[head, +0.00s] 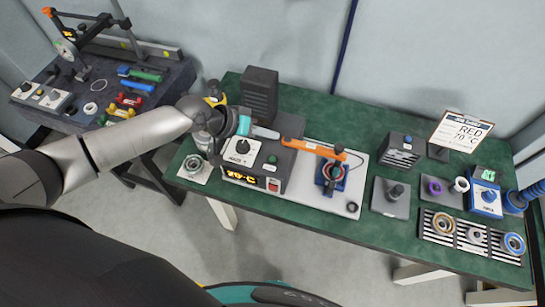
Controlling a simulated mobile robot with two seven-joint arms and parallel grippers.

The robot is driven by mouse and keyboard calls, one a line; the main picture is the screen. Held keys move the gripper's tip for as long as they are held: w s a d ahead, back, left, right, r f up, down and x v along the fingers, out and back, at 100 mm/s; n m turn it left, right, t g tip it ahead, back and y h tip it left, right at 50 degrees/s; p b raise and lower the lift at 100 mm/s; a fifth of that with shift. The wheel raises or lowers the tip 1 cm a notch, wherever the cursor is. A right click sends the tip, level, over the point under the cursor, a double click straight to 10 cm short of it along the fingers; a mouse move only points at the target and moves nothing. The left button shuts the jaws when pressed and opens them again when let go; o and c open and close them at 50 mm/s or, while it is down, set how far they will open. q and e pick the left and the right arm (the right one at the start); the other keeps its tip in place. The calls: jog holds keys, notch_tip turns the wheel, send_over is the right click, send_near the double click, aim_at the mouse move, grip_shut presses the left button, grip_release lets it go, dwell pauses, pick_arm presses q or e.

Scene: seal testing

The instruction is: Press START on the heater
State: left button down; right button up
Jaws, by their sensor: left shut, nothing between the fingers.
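The heater (236,178) is a dark grey box on the green table. Its front has a lit display (240,178) that seems to read 70°C and a red switch (273,185). On its top are a white dial plate with a black knob (242,146) and a green button (272,160); any START lettering is too small to read. My left gripper (276,135) is shut and empty. It shows just above the green button in the picture, apart from it. My right gripper is not in view.
An orange-handled tool (313,148) lies right of the heater, reaching a blue fixture with a ring (333,173) on a pale plate. A dark ribbed box (259,94) stands behind. A sign (462,130) reads RED 70 °C. A slotted rack (458,233) holds rings at the right.

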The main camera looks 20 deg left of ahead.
pick_arm(q)
jog(key=shift+f, duration=0.1)
jog(key=b, duration=0.7)
send_over(273, 159)
jog(key=a, duration=0.1)
jog(key=f, duration=0.5)
jog(key=s+f, duration=0.1)
jog(key=f, duration=0.1)
jog(key=shift+f, duration=0.2)
jog(key=shift+w+f+b, duration=0.1)
jog(key=shift+f+b, duration=0.5)
dwell(0.6)
jog(key=shift+f+b, duration=0.3)
jog(key=shift+f, duration=0.1)
jog(key=shift+f+b, duration=0.3)
jog(key=shift+f, duration=0.15)
dwell(0.4)
jog(key=shift+r, duration=0.1)
jog(key=shift+r+p, duration=0.75)
jog(key=shift+p, duration=0.1)
